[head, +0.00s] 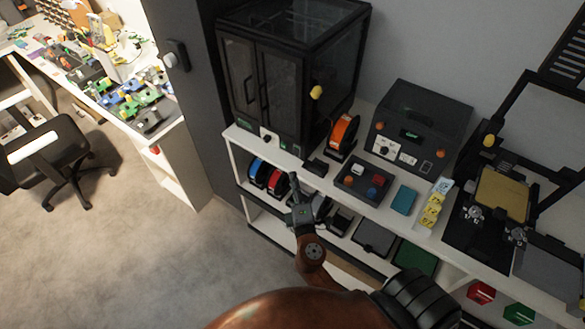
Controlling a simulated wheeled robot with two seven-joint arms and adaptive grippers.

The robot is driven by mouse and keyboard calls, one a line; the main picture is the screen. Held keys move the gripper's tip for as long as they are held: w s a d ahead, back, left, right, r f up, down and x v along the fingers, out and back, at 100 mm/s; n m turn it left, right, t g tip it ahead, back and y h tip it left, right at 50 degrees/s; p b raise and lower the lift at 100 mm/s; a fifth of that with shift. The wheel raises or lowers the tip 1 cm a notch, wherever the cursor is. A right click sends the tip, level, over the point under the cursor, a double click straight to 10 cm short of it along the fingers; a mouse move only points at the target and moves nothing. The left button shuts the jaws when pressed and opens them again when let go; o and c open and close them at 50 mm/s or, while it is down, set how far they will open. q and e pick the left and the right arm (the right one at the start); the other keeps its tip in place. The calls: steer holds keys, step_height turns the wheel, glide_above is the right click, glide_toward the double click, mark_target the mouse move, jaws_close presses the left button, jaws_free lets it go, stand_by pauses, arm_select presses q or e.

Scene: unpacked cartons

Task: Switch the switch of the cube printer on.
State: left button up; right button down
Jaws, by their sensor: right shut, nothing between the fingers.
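A black, cube-shaped printer cabinet (283,85) with two glass doors stands at the left end of the white shelf unit. It looks like the cube printer. Its lower front carries a light panel with a dark round knob (266,138) and a small green-marked part (284,145); which is the switch, and its position, are too small to tell. My right gripper (294,178) is shut and empty. It shows in front of the shelf, below and slightly right of that panel, apparently apart from it. My left gripper is not in view.
On the shelf top (345,198) stand an orange spool (343,131), a button box (362,181), a dark machine with a control panel (420,120) and an open-frame printer (500,200). A workbench and a black chair (50,155) are at left. The floor between is clear.

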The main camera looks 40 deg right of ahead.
steer(key=shift+v, duration=1.3)
steer(key=shift+r, duration=0.2)
steer(key=s+a+f+m+g+y, duration=0.1)
steer(key=s+f+g+y, duration=0.15)
steer(key=f, duration=1.65)
steer(key=s+a+f+m+g+y, duration=0.1)
steer(key=s+f+m+g+y, duration=0.2)
steer(key=f, duration=1.5)
steer(key=s+f+m+g, duration=0.1)
steer(key=s+f+g, duration=0.2)
steer(key=s+f, duration=0.55)
steer(key=s+f+m+g, duration=0.1)
steer(key=s+f+g, duration=0.3)
steer(key=f, duration=0.7)
steer(key=s+d+f+m+g+y, duration=0.1)
steer(key=s+f+m, duration=0.2)
steer(key=s, duration=1.1)
steer(key=s+d+f+m+g+y, duration=0.1)
steer(key=s+f+m+g, duration=0.1)
steer(key=s+f, duration=0.7)
steer(key=s+m, duration=0.1)
steer(key=s, duration=0.4)
steer(key=shift+s+f, duration=0.2)
steer(key=shift+s, duration=0.2)
steer(key=c, duration=2.7)
jaws_free()
steer(key=shift+g, duration=0.25)
steer(key=shift+c, duration=0.2)
